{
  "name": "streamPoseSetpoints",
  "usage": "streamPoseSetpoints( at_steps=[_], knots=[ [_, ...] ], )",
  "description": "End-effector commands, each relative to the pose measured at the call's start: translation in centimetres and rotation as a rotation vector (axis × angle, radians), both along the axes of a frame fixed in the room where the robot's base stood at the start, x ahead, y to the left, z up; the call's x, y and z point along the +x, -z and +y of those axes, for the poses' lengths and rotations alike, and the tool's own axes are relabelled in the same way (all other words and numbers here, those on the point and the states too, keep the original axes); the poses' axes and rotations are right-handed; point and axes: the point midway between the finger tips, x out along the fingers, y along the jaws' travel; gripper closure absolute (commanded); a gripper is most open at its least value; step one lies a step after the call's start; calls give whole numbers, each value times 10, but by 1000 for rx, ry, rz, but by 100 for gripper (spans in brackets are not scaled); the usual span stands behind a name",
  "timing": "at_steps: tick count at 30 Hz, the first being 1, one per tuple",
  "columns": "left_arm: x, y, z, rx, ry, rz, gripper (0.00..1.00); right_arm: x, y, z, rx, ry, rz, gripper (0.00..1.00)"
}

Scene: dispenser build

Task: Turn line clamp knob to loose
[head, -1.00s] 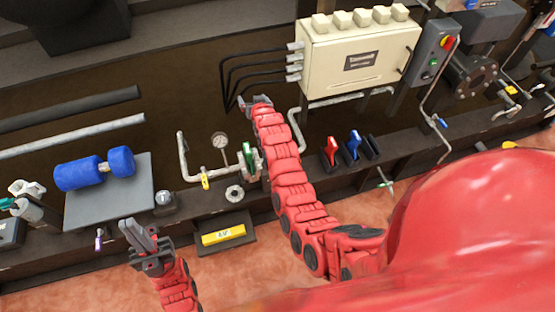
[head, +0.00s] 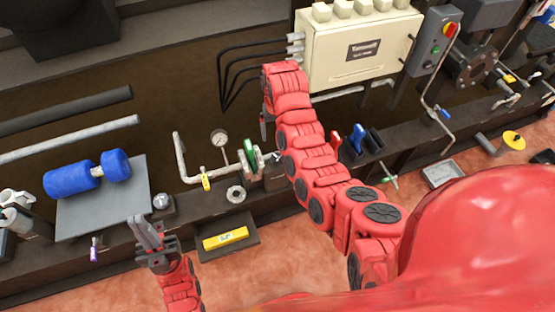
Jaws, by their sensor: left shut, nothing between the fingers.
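I cannot tell for sure which part is the line clamp knob. A pipe fitting with a green handle (head: 249,153) stands on the bench ledge, and a small purple-handled part (head: 94,249) sits on the front edge at left. My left gripper (head: 141,224) is shut and empty, low at left, between the purple part and the yellow block, apart from both. My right arm reaches up the middle to the cream box and bends down. Only a grey sliver, perhaps of my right gripper (head: 263,130), shows beside it; its fingers are hidden.
A pressure gauge (head: 219,139) and a yellow-handled valve (head: 206,180) stand left of the green handle. A yellow block (head: 226,238) lies on a dark tray. A blue roller (head: 72,179) rests on a grey plate. Blue and red levers (head: 357,138) stand right of my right arm.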

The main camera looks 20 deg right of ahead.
Motion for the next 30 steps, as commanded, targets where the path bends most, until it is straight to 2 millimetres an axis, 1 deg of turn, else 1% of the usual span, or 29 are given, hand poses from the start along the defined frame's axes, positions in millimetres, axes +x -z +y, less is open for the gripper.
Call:
streamPoseSetpoints(
  at_steps=[1, 2, 3, 9, 15, 21, 30],
  knots=[
    [0, 18, 0, 0, 0, 0, 100, 0, 23, 1, -1, -2, 1, 11],
    [0, 11, 0, 0, 0, 0, 100, -1, 23, 0, 0, 0, 4, 11],
    [0, 7, 0, 0, 0, 0, 100, -2, 31, 0, 0, -1, 10, 11],
    [0, 7, 0, 0, 0, 0, 100, -1, 76, 0, -1, -1, 6, 11],
    [0, 10, 0, 0, 0, 0, 100, -1, 108, 0, 0, -3, 5, 11],
    [0, 12, 0, 0, 0, 0, 100, 0, 123, 0, -1, -1, 2, 11],
    [0, 12, 0, 0, 0, 0, 100, 0, 127, 0, 1, 0, -2, 11]
  ],
)
